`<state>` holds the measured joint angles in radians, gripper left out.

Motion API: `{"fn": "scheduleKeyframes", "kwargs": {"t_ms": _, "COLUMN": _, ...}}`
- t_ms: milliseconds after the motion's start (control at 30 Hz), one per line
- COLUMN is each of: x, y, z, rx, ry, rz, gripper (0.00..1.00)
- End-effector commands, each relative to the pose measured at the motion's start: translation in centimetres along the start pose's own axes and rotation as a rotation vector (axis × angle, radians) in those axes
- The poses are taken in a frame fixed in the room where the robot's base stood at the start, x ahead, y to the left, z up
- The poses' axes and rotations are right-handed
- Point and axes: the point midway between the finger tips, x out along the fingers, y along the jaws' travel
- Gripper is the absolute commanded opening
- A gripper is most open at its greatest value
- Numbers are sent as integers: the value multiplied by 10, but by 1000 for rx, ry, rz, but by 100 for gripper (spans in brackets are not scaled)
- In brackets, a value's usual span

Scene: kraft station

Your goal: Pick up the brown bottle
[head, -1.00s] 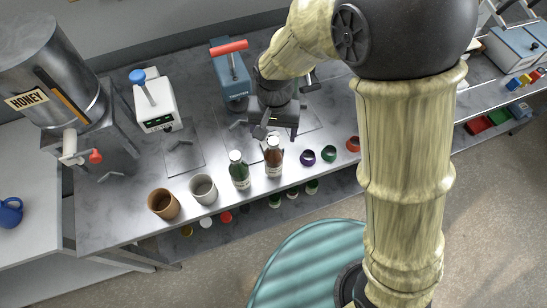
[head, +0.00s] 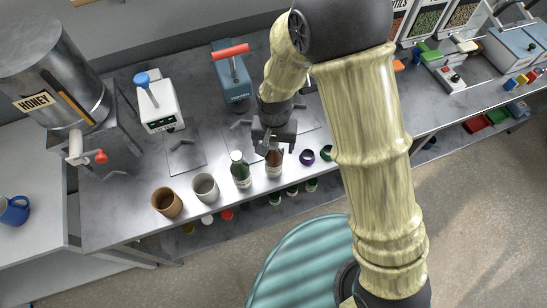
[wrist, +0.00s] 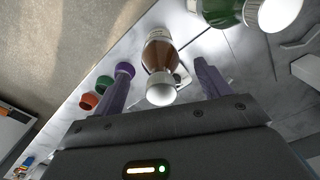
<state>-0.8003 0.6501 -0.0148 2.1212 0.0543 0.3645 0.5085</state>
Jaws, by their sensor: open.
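The brown bottle (head: 274,165) with a white cap stands upright on the metal table, right of the green bottle (head: 240,172). My gripper (head: 273,146) is above it in the head view and covers its top. In the wrist view the brown bottle (wrist: 159,55) lies between the two open fingers (wrist: 160,90), its white cap towards the palm. I cannot tell whether a finger touches it. The green bottle also shows at the top right of the wrist view (wrist: 232,10).
A grey cup (head: 205,187) and a brown cup (head: 167,203) stand left of the bottles. Behind stand a blue press (head: 232,80) and a white device (head: 158,105). A honey tank (head: 55,75) is at the left.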

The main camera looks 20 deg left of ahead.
Motion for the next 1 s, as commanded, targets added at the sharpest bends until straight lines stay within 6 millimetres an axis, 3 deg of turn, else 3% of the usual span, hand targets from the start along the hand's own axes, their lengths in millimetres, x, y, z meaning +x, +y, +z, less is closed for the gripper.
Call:
{"fn": "scheduleKeyframes", "kwargs": {"t_ms": 300, "x": 29, "y": 0, "z": -1, "rx": -2, "ry": -2, "rz": 0, "gripper": 76}}
{"fn": "scheduleKeyframes", "kwargs": {"t_ms": 867, "x": 31, "y": 0, "z": -1, "rx": -2, "ry": 0, "rz": -1, "gripper": 76}}
{"fn": "scheduleKeyframes", "kwargs": {"t_ms": 1000, "x": 31, "y": 0, "z": -1, "rx": -2, "ry": 0, "rz": -1, "gripper": 51}}
